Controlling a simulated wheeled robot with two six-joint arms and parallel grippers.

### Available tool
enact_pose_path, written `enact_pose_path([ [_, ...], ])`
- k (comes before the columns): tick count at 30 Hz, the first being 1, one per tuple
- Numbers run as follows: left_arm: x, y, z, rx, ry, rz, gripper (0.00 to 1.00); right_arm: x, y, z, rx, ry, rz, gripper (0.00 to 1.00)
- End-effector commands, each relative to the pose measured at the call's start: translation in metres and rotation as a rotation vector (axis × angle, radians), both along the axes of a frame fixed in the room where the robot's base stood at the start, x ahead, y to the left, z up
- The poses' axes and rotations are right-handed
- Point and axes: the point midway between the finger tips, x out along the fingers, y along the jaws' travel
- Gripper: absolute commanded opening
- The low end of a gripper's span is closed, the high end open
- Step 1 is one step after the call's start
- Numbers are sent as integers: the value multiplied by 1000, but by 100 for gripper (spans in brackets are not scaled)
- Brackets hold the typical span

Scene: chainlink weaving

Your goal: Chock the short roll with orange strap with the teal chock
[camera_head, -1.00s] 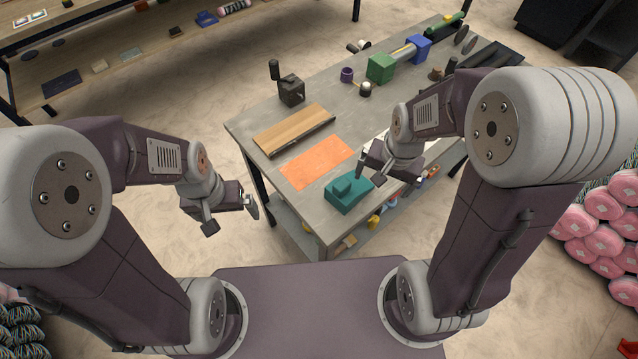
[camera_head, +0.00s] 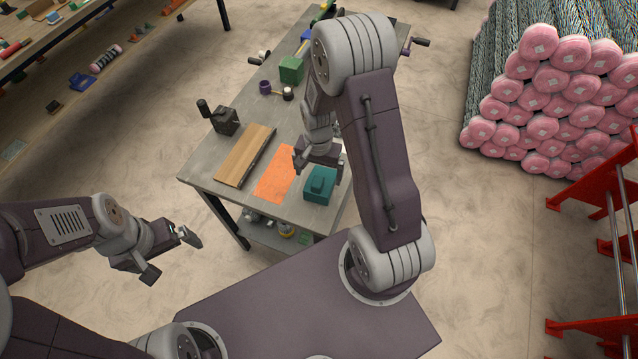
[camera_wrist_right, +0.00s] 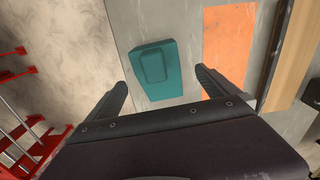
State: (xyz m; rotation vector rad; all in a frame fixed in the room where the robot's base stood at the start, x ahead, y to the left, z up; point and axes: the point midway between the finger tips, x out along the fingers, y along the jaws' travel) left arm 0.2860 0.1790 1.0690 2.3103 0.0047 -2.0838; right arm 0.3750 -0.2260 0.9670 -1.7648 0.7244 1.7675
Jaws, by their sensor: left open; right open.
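The teal chock (camera_head: 319,187) lies on the near end of the grey workbench, beside the orange mat. My right gripper (camera_head: 318,168) is open just above and behind it in the head view. In the right wrist view the chock (camera_wrist_right: 155,72) shows between the two open fingers (camera_wrist_right: 161,84), with a raised block on its top; nothing is held. My left gripper (camera_head: 172,257) is open and empty, out over the floor left of the bench. Many pink-ended rolls (camera_head: 545,95) are stacked at the right; I cannot make out an orange strap on any.
The workbench (camera_head: 200,170) carries an orange mat (camera_head: 273,182), a wooden board (camera_head: 245,155), a dark cranked block (camera_head: 222,119) and a green block (camera_head: 291,69). A red rack (camera_head: 600,200) stands at the right. Floor between bench and rolls is clear.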

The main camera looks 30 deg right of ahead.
Motion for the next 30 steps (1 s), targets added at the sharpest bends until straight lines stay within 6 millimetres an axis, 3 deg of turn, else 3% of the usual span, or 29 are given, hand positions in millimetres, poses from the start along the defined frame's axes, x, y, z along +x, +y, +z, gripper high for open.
enact_pose_path([
  [5, 0, 0, 2, 0, 0, 0, 98, 0, 0, -7, 0, 0, 0, 98],
  [15, 0, 0, 11, 0, 0, 0, 98, -3, -2, -56, 0, 0, 0, 98],
  [21, 0, 0, 11, 0, 0, 0, 98, -2, -2, -57, 0, -3, 1, 98],
  [23, 0, 0, 11, 0, 0, 0, 98, -2, -2, -57, -1, -2, 1, 87],
  [30, 0, 0, 11, 0, 0, 0, 98, -2, -2, -57, 0, -1, 0, 20],
])
